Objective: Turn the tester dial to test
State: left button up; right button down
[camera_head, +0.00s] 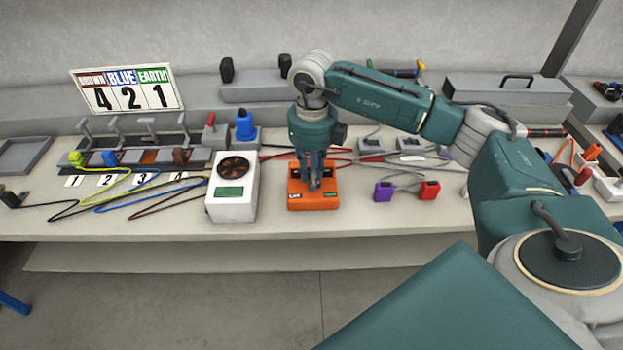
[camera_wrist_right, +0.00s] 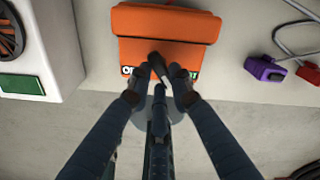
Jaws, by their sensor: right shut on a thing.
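The orange tester (camera_head: 299,201) sits near the front edge of the bench in the head view. A white label at its left and a green label at its right show on its front part. My right gripper (camera_head: 314,187) reaches down onto it from above. In the right wrist view the orange tester (camera_wrist_right: 165,22) lies ahead, and my right gripper (camera_wrist_right: 160,88) is shut on the dark dial (camera_wrist_right: 159,68) between the two labels. The fingers hide most of the dial and part of the label text, so its exact setting cannot be read. My left gripper is not in view.
A white box with a fan (camera_head: 232,200) stands close on the tester's left. Purple (camera_head: 384,191) and red (camera_head: 429,190) connectors lie to its right. Cables run behind it. A numbered sign (camera_head: 127,90) stands at the back left. The bench's front edge is just before the tester.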

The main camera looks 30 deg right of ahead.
jog(key=shift+n+b, duration=0.45)
jog(key=shift+n, duration=0.55)
jog(key=c, duration=1.8)
grip_release()
jog(key=shift+r, duration=0.15)
notch_tip(320, 180, up, 12)
jog(key=shift+f, duration=0.1)
jog(key=shift+s, duration=0.1)
